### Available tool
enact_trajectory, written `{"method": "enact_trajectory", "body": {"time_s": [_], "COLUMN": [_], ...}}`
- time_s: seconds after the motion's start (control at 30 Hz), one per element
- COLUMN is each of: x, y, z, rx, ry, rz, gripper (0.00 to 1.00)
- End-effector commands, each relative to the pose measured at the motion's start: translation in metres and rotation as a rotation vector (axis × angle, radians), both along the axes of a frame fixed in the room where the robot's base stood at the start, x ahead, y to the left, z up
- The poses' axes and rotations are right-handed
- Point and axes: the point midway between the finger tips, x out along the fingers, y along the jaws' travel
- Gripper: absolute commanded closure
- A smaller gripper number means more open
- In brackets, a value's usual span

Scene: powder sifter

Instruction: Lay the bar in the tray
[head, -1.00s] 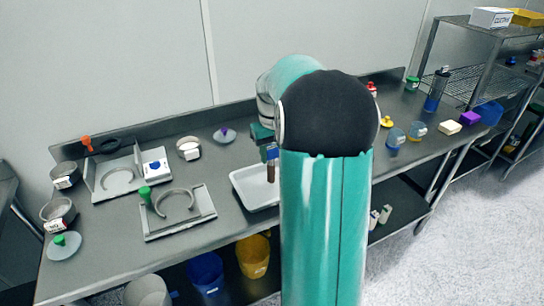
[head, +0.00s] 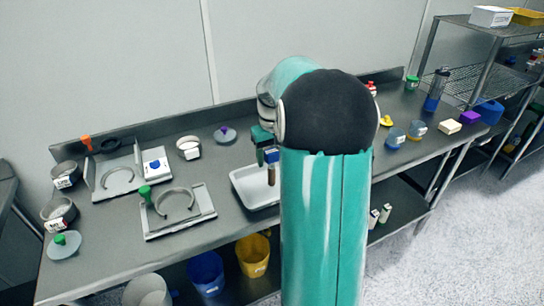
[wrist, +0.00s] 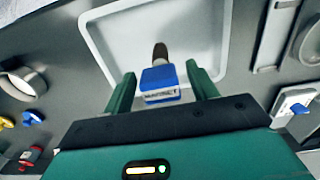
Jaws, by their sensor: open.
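The bar, a dark brown rod with a blue, white-labelled block at its near end, shows in the wrist view (wrist: 160,84) between the two green fingers. There is a visible gap on each side of it. In the head view its brown part (head: 271,175) points down over the white tray (head: 240,187). Whether its lower end touches the tray floor is hard to tell. The tray's pale floor and rim also show in the wrist view (wrist: 110,40). My gripper (wrist: 161,72) is open around the blue block; my arm hides part of the tray's right side.
Left of the tray stand a grey fixture (head: 180,212) with a green knob and another fixture (head: 118,178). A purple-topped disc (head: 224,135) lies behind the tray. Bins sit below the bench.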

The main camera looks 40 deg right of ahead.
Motion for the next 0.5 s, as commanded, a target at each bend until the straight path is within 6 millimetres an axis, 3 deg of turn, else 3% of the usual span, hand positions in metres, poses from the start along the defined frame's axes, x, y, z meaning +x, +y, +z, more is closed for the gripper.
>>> {"method": "enact_trajectory", "body": {"time_s": [0.5], "x": [0.001], "y": [0.000], "z": [0.099], "rx": [-0.002], "ry": [-0.004], "rz": [0.000], "gripper": [0.42]}}
